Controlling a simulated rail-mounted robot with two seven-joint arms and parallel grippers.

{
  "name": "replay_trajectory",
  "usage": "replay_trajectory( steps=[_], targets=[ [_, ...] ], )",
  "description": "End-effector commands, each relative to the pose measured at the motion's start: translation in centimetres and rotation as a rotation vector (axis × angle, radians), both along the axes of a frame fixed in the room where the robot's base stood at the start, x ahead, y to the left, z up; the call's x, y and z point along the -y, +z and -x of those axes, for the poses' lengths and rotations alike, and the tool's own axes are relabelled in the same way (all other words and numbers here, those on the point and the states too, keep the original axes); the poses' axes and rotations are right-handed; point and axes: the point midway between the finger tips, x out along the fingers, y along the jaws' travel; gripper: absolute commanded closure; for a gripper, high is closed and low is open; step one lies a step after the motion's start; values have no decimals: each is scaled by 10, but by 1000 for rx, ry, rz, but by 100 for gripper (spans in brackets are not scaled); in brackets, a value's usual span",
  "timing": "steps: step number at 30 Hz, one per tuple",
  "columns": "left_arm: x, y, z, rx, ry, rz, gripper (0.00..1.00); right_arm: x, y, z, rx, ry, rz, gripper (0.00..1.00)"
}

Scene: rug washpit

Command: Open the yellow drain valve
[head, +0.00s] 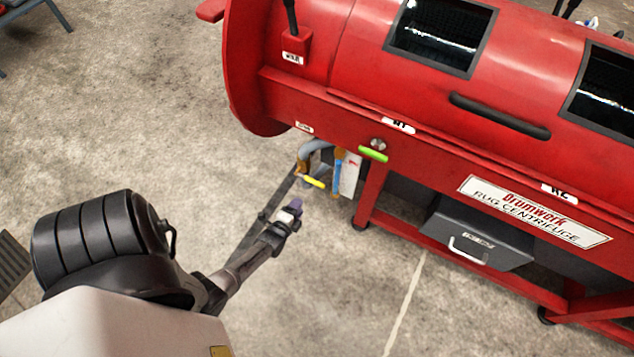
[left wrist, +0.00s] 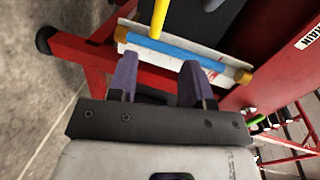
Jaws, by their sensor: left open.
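The yellow drain valve (head: 314,182) shows as a short yellow lever at the lower left end of the red machine, beside a curved pipe. In the left wrist view the yellow lever (left wrist: 159,17) stands at the top, above the gap between my fingers and in front of a blue tube. My left gripper (head: 294,206) is just below the lever in the head view, apart from it. In the left wrist view its two purple fingers (left wrist: 158,82) are spread with nothing between them. My right gripper is not in view.
The red rug centrifuge (head: 360,70) fills the upper right. A blue tube (head: 338,175) with a white plate (head: 350,174) hangs beside the valve. A green handle (head: 373,154) is to the right, and a grey drawer (head: 478,240) sits below. The concrete floor at left is open.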

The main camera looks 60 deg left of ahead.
Motion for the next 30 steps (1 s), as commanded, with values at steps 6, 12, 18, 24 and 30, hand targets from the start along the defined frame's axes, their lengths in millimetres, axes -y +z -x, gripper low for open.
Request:
replay_trajectory(
  steps=[6,12,18,24,30],
  targets=[
    [-5,-4,-8,-36,-13,-57,55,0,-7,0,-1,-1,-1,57],
    [-21,-13,-35,-35,-14,-58,55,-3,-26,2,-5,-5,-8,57],
    [-40,-21,-67,-35,-14,-57,55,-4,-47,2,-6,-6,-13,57],
    [-56,-26,-93,-35,-14,-54,55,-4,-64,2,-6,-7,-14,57],
    [-66,-28,-109,-35,-14,-55,55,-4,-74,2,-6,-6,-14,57]
  ],
)
